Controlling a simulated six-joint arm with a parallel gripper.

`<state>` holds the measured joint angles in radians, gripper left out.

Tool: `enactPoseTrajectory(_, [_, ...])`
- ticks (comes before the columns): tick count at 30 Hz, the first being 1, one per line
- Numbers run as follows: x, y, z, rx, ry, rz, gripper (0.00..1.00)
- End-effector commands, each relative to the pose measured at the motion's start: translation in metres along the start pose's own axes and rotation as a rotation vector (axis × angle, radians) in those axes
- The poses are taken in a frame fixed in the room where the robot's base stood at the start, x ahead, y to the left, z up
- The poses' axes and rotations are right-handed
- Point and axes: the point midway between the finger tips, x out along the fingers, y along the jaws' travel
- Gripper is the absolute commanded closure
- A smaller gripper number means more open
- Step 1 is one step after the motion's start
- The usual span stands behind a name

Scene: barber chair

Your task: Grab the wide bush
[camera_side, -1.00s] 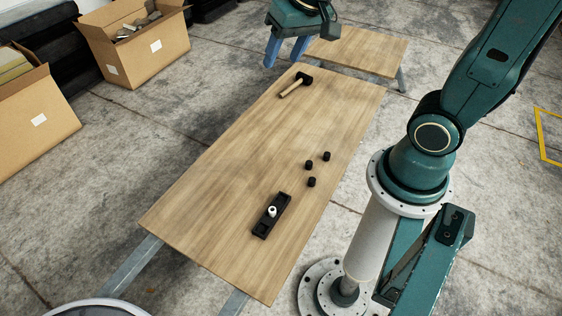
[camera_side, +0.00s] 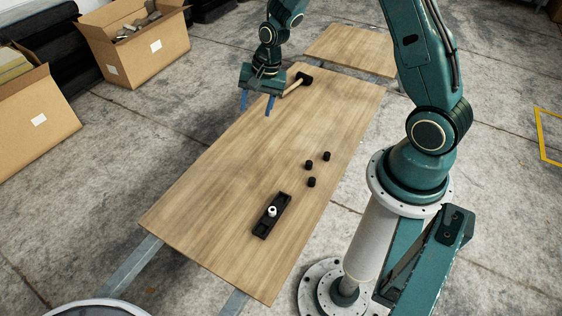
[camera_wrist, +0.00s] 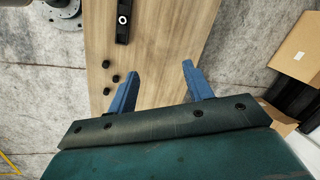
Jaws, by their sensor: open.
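Three small black bushes stand apart from each other on the wooden table: one at the upper right (camera_side: 327,156), one at the left (camera_side: 308,165) and one nearer the front (camera_side: 312,182). I cannot tell which is the wide one. They also show left of my fingers in the wrist view (camera_wrist: 116,78). A black holder (camera_side: 262,229) lies nearer the front, with a white ringed piece (camera_side: 272,211) on it. My gripper (camera_side: 256,111) is open and empty, fingers pointing down, above the table's far left edge, well away from the bushes. Its two blue fingers show in the wrist view (camera_wrist: 161,69).
A hammer (camera_side: 304,79) lies at the table's far end, partly behind my gripper. The middle of the wooden table (camera_side: 230,170) is clear. A second table (camera_side: 350,50) stands behind. Cardboard boxes (camera_side: 140,50) stand on the floor at the left.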

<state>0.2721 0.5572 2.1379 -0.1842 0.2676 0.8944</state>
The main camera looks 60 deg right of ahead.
Motion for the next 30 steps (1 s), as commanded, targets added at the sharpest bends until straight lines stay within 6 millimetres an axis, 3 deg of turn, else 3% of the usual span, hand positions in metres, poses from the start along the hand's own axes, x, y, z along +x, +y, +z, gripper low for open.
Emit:
enactPoseTrajectory(14, [0.127, 0.045, -0.015, 0.374, -0.081, 0.037, 0.49])
enactPoseTrajectory(24, [0.213, 0.094, -0.005, 0.651, -0.129, 0.069, 0.49])
enactPoseTrajectory(30, [0.254, 0.122, 0.007, 0.796, -0.150, 0.086, 0.49])
